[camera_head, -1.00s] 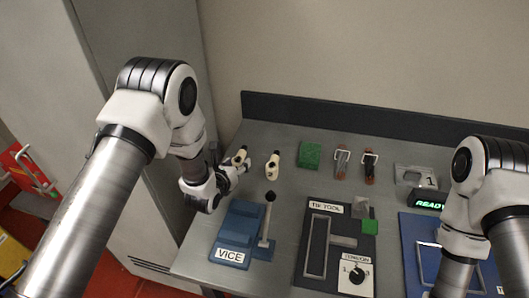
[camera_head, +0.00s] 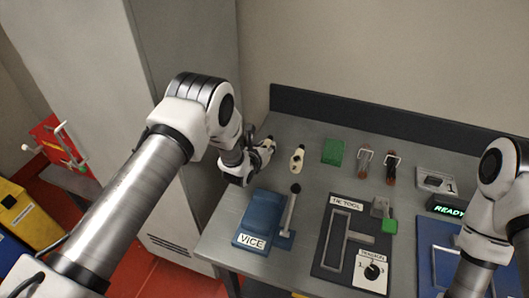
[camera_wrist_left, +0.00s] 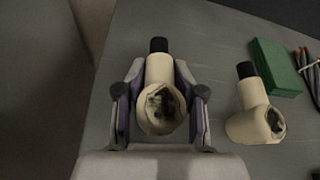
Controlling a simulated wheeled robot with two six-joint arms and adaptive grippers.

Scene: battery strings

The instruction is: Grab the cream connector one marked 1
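One cream connector (camera_head: 267,143) with a black cap is at the far left of the bench in the head view. My left gripper (camera_head: 262,153) is around it. In the left wrist view this connector (camera_wrist_left: 160,85) lies between the two fingers of my left gripper (camera_wrist_left: 160,100), its open, hollow end toward the palm. The fingers are close on both sides; whether they press on it cannot be told. A second cream connector (camera_head: 297,158) lies just to the right; it also shows in the left wrist view (camera_wrist_left: 256,120). I can read no number on either. My right gripper is out of view.
A green block (camera_head: 333,152) and two orange-and-dark tools (camera_head: 365,160) lie right of the connectors. The blue vice (camera_head: 262,220) with its upright lever (camera_head: 291,212) stands in front. The tie tool board (camera_head: 335,255) is nearer right. A grey cabinet (camera_head: 183,110) borders the left.

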